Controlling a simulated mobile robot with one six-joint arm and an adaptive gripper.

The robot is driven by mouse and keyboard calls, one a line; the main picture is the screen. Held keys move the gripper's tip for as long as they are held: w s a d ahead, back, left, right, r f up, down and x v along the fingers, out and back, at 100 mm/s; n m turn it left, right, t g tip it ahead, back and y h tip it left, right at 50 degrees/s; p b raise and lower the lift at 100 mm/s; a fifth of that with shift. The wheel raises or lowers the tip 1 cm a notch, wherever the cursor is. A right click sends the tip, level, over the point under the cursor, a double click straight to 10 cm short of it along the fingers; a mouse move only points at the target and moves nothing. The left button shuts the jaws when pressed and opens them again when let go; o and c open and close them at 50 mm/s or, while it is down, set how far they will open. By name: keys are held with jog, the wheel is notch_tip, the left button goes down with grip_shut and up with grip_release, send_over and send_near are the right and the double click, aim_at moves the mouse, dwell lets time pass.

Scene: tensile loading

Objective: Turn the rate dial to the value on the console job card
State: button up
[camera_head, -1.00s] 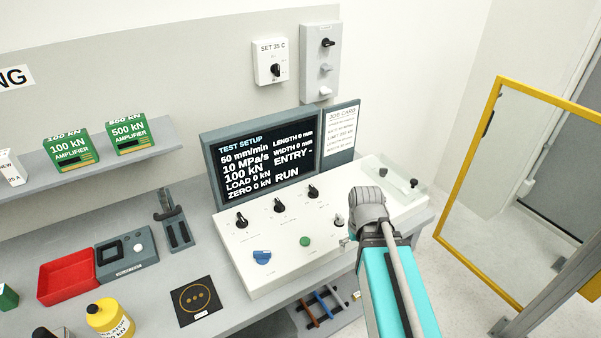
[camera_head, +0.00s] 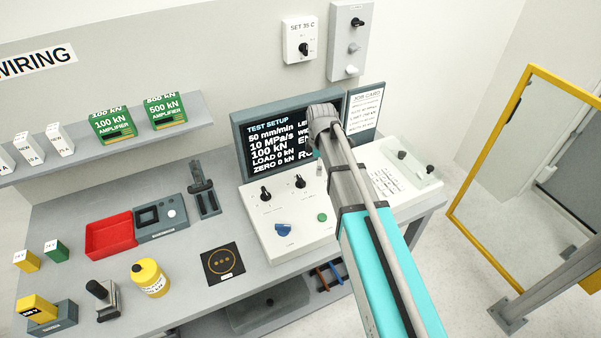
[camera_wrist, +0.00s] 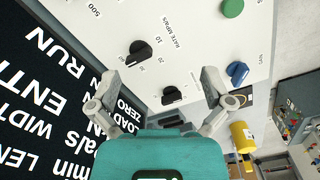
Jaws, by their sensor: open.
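The rate dial (camera_wrist: 140,50), a black knob marked RATE MPa/s, is in the upper middle of the wrist view. It appears to be the middle black knob (camera_head: 300,181) on the console in the head view. Its exact setting is too small to tell. My gripper (camera_wrist: 160,80) is open and empty, its fingers apart on either side of the view, above the panel and clear of the dial. The arm hides most of it in the head view. The job card (camera_head: 364,109) stands right of the screen, its small text unreadable. The screen (camera_head: 270,120) reads 50 mm/min and 10 MPa/s, partly covered by my arm.
Another black knob (camera_wrist: 172,95) sits close beside the rate dial. A blue knob (camera_head: 283,230) and a green button (camera_head: 322,217) are nearer the console's front. A red tray (camera_head: 110,235) and yellow bottle (camera_head: 149,278) lie left. A yellow-framed guard (camera_head: 490,150) stands right.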

aim_at(301, 178)
jog(key=w+a+r+n+p, duration=0.2)
jog(key=w+a+n, duration=0.1)
jog(key=a+n, duration=0.2)
jog(key=shift+w+a+r, duration=0.35)
jog(key=shift+a, duration=0.2)
jog(key=shift+f, duration=0.1)
notch_tip(301, 178, down, 14)
jog(key=b, duration=1.4)
jog(key=shift+r, duration=0.2)
jog(key=c, duration=1)
